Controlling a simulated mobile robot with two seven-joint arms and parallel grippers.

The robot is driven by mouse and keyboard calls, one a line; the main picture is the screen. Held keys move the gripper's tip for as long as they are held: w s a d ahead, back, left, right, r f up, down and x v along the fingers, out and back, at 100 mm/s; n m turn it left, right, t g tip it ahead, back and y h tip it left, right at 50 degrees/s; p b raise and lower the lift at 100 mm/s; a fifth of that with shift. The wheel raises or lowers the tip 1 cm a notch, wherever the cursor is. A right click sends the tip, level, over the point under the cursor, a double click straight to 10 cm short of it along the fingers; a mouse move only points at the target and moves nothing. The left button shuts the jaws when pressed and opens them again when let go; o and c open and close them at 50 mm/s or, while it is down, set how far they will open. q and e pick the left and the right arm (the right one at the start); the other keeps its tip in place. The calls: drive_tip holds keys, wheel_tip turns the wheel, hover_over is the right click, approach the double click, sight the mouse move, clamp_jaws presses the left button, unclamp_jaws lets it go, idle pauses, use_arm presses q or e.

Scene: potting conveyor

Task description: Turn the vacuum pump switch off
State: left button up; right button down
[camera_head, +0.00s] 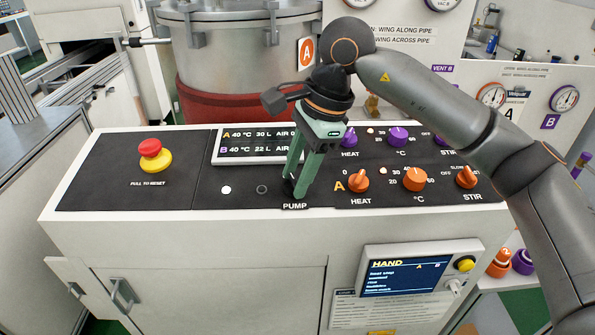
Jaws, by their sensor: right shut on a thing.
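The black control panel (225,172) tops a white cabinet. My right gripper (296,191) points down over the label PUMP (294,206). Its green fingers are shut on the pump switch, which they mostly hide; only a small dark part (290,181) shows between them. I cannot tell which way the switch points. Left of the fingers are a lit white lamp (226,190) and a dark lamp (262,189). My left gripper is not in view.
A red and yellow emergency stop (153,153) stands at the panel's left. Orange knobs (415,179) and purple knobs (397,137) stand to the right, under my arm. A display (262,146) is just behind the gripper. A metal vessel (235,60) stands behind the panel.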

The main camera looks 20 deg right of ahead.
drive_tip(key=shift+n, duration=0.6)
drive_tip(key=shift+c, duration=2.1)
unclamp_jaws()
drive_tip(key=shift+g, duration=0.3)
drive_tip(key=shift+r, duration=0.1)
drive_tip(key=v, duration=1.2)
drive_tip(key=shift+r, duration=0.2)
drive_tip(key=shift+s, duration=0.1)
